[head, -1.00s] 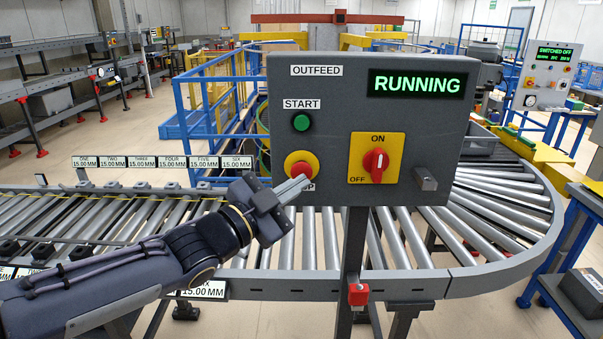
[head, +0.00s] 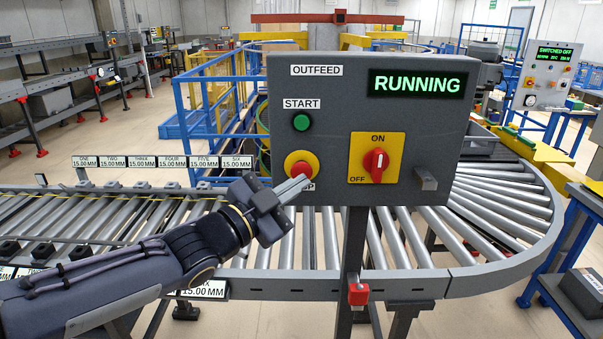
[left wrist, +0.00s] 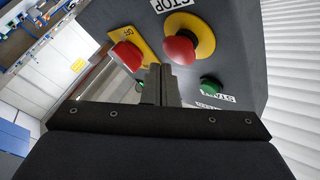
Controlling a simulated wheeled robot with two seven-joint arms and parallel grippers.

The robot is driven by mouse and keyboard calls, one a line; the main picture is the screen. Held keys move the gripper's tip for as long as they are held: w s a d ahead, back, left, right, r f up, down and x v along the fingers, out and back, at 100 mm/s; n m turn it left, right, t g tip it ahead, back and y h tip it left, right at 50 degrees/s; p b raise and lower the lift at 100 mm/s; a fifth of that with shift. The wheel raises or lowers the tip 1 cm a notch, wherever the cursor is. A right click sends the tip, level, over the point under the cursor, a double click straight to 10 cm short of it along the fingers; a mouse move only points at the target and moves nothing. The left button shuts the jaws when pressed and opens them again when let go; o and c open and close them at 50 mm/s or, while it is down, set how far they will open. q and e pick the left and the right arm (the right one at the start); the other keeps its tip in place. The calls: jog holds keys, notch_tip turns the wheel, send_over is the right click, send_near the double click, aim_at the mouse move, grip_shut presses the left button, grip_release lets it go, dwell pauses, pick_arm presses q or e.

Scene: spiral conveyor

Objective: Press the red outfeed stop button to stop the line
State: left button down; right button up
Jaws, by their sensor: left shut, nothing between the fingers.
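The red stop button (head: 301,168) sits on a round yellow plate at the lower left of the grey outfeed panel (head: 330,110). The panel's display (head: 417,84) reads RUNNING in green. My left gripper (head: 305,179) is shut and empty, its fingertips overlapping the lower edge of the button and part of the STOP label in the head view. In the left wrist view, the shut fingers (left wrist: 155,75) point at the panel, and the red button (left wrist: 181,50) shows beyond and right of the tips, apart from them in the picture. Contact cannot be told. My right gripper is not in view.
A green start button (head: 301,122) is above the stop button. A red rotary switch (head: 376,164) on a yellow plate and a grey block (head: 425,178) are to its right. The roller conveyor (head: 505,205) curves behind the panel. A red box (head: 358,294) hangs on the post.

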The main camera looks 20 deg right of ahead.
pick_arm(q)
jog(key=shift+w, duration=0.1)
dwell(0.5)
jog(key=shift+w+d, duration=0.1)
jog(key=shift+w, duration=0.2)
jog(key=shift+w+d+p, duration=0.15)
jog(key=shift+w+p, duration=0.2)
jog(key=shift+w, duration=0.2)
dwell(0.6)
jog(key=shift+s, duration=0.1)
jog(key=shift+s+a+b, duration=0.25)
jog(key=shift+s+b, duration=0.4)
jog(key=shift+s, duration=0.2)
